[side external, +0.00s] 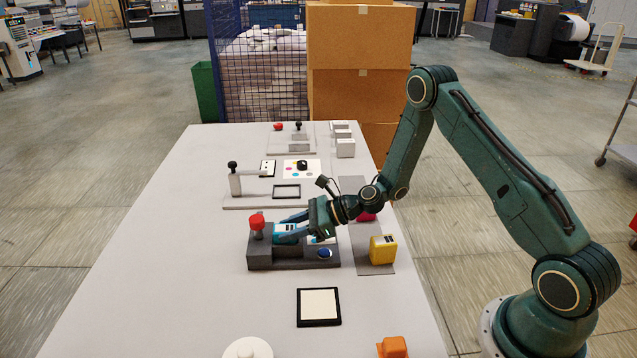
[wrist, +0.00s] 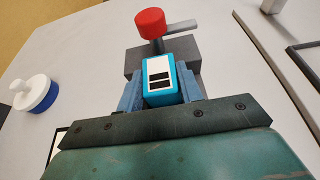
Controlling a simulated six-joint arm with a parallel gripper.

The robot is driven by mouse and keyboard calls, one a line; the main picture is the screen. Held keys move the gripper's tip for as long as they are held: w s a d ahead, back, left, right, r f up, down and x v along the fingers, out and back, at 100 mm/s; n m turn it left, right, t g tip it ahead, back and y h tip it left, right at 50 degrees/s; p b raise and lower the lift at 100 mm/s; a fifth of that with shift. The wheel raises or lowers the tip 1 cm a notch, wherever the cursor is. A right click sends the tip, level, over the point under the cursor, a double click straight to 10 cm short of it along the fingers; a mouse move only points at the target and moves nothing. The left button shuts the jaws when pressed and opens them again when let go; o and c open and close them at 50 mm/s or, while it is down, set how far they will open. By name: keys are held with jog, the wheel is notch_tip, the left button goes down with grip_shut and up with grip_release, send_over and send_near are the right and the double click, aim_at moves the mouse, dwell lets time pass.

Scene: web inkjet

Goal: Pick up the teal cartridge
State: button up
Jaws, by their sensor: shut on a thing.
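The teal cartridge (side external: 287,231) is in the side view at a dark grey block (side external: 292,259) with a red knob (side external: 256,221) on its left end. My gripper (side external: 294,224) reaches in from the right and is shut on the cartridge. In the wrist view the teal cartridge (wrist: 160,83), with a white label and dark marks, sits between the two blue fingers of my gripper (wrist: 160,92). The red knob (wrist: 150,22) is just beyond it. I cannot tell whether the cartridge is seated in the block or slightly raised. My fingers hide part of it.
A yellow cartridge (side external: 383,249) stands on a grey strip right of the block. A magenta thing (side external: 365,215) is partly hidden behind my wrist. A black-framed white pad (side external: 319,306), a white round thing (side external: 248,348) and an orange piece (side external: 393,347) are nearer. The table's left side is clear.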

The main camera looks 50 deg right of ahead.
aim_at(291, 228)
jog(key=shift+r, duration=0.15)
notch_tip(291, 228, up, 20)
dwell(0.8)
